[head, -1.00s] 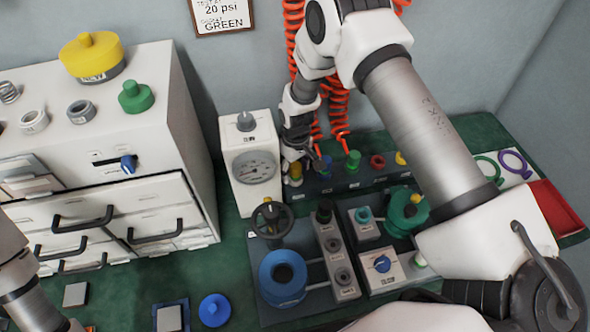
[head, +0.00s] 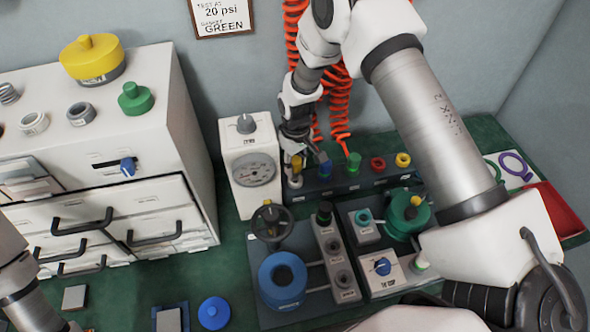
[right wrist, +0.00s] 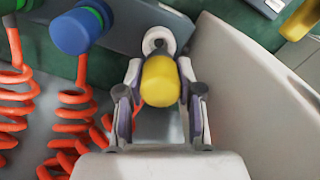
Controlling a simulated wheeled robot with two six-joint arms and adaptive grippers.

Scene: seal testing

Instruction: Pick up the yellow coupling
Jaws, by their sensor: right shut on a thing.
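The yellow coupling (right wrist: 161,82) is between the two fingers of my right gripper (right wrist: 160,100) in the right wrist view. The fingers are shut on its sides, and a white ring-shaped end (right wrist: 158,40) shows just beyond it. In the head view, my right gripper (head: 297,152) points down at the left end of the dark rack (head: 340,186), beside the gauge box. Only a small part of the yellow coupling (head: 297,163) shows there, above a white piece. My left arm is at the lower left edge; its gripper is out of view.
Blue (head: 324,168), green (head: 354,161), red (head: 378,164) and another yellow piece (head: 403,160) line the rack to the right. The white gauge box (head: 250,145) stands close on the left. Orange coiled hoses (head: 338,110) hang just behind.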

